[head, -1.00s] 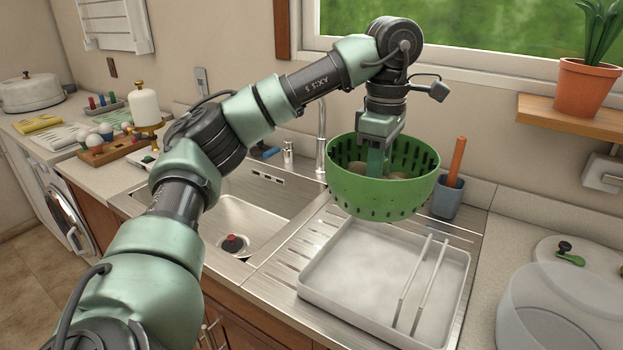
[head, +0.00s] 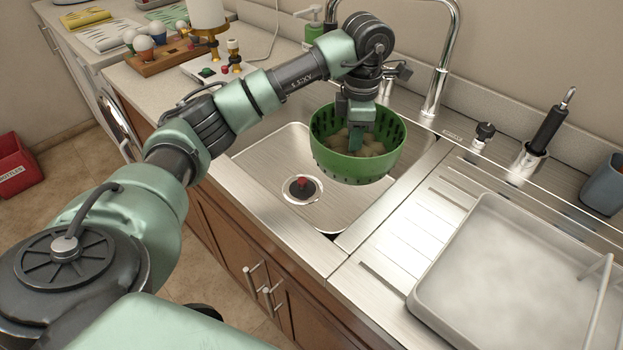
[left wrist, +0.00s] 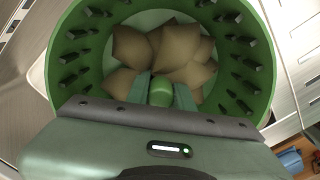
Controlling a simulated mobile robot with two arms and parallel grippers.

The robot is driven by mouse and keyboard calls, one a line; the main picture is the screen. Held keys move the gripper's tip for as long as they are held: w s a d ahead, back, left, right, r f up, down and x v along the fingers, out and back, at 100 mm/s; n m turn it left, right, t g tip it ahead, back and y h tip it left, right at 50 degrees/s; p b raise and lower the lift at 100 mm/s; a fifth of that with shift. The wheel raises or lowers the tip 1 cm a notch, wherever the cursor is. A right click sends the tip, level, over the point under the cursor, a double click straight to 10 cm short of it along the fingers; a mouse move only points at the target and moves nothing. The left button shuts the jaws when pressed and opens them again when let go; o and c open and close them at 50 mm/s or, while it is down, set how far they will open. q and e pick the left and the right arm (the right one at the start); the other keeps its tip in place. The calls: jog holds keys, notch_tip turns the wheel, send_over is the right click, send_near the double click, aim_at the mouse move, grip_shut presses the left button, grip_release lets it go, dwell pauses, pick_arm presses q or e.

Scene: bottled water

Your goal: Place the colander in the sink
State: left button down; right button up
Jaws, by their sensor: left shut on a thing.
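The green slotted colander (head: 345,164) hangs from my left gripper (head: 358,138) over the right part of the sink basin. It is roughly level and holds several tan lumps, which also show in the left wrist view (left wrist: 180,55). The colander hides the sink's back right part. My right gripper is not in view.
A tall faucet (head: 447,60) stands behind the sink at the right. A white tray (head: 520,285) rests on the ridged drainboard (head: 410,225) to the right. A brush in a steel holder (head: 530,160) and a blue-grey cup (head: 605,185) stand behind it.

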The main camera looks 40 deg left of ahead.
pick_arm(q)
jog(key=shift+a+f, duration=0.65)
jog(key=shift+f, duration=0.1)
notch_tip(320, 180, down, 14)
jog(key=shift+d+f+p, duration=0.15)
jog(key=shift+f+p, duration=0.1)
jog(key=shift+p, duration=0.2)
jog(key=shift+f, duration=2.4)
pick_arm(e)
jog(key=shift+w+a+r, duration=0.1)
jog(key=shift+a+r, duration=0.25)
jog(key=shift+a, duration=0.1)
pick_arm(q)
jog(key=shift+f, duration=0.1)
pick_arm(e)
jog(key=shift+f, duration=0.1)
